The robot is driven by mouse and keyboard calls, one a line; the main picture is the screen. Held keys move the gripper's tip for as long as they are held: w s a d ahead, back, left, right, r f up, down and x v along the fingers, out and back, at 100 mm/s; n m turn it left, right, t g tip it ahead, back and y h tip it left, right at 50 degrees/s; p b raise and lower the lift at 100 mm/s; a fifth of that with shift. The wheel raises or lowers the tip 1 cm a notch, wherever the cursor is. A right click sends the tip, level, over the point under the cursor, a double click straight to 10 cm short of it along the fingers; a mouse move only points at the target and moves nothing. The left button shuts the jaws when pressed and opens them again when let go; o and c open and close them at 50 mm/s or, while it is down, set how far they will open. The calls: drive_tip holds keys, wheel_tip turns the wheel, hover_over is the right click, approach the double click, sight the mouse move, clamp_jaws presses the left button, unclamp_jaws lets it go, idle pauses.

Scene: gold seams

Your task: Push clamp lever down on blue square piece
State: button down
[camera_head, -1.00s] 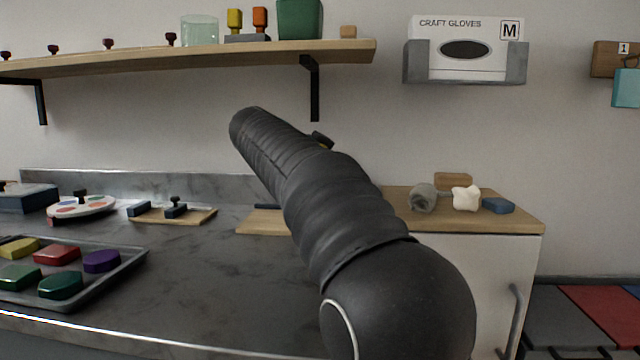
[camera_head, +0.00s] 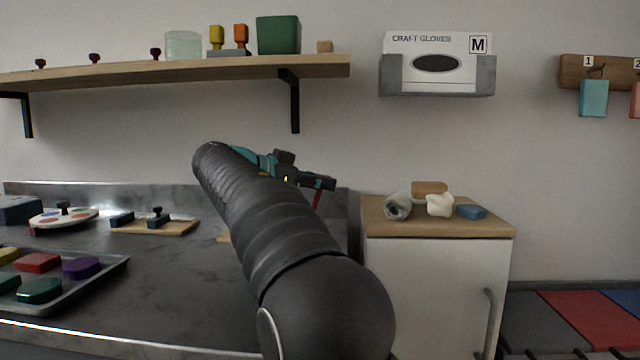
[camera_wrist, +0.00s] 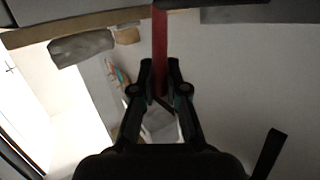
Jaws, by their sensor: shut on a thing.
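My gripper (camera_head: 316,183) is raised in front of the wall, above the back of the counter. A thin red strip (camera_head: 317,199) hangs at its fingertips. In the wrist view my gripper (camera_wrist: 159,66) is shut on this red strip (camera_wrist: 160,38), which reaches up to a dark bar at the top edge. A wooden board (camera_head: 180,229) on the counter carries dark blue blocks (camera_head: 122,219), one with a black knob (camera_head: 157,211) that may be a clamp. My gripper is well apart from it. I cannot tell which piece is the blue square one.
A tray (camera_head: 118,268) of coloured pieces lies at the front left. A round palette (camera_head: 90,214) stands behind it. A wooden-topped cabinet (camera_head: 490,229) at the right holds a grey roll, a white lump and a blue block (camera_head: 472,211). A shelf (camera_head: 200,72) hangs above the counter.

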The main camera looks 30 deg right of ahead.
drive_tip(key=c, duration=1.5)
unclamp_jaws()
drive_tip(key=shift+w+a+r+t, duration=0.2)
drive_tip(key=shift+a+t, duration=0.05)
drive_tip(key=shift+t, duration=0.05)
drive_tip(key=shift+c, duration=0.2)
drive_tip(key=o, duration=0.3)
drive_tip(key=shift+w+a, duration=0.15)
drive_tip(key=shift+a, duration=0.1)
drive_tip(key=shift+o, duration=0.2)
drive_tip(key=shift+d+f, duration=0.1)
drive_tip(key=shift+d, duration=0.1)
drive_tip(key=v, duration=1.2)
drive_tip(key=shift+a, duration=0.1)
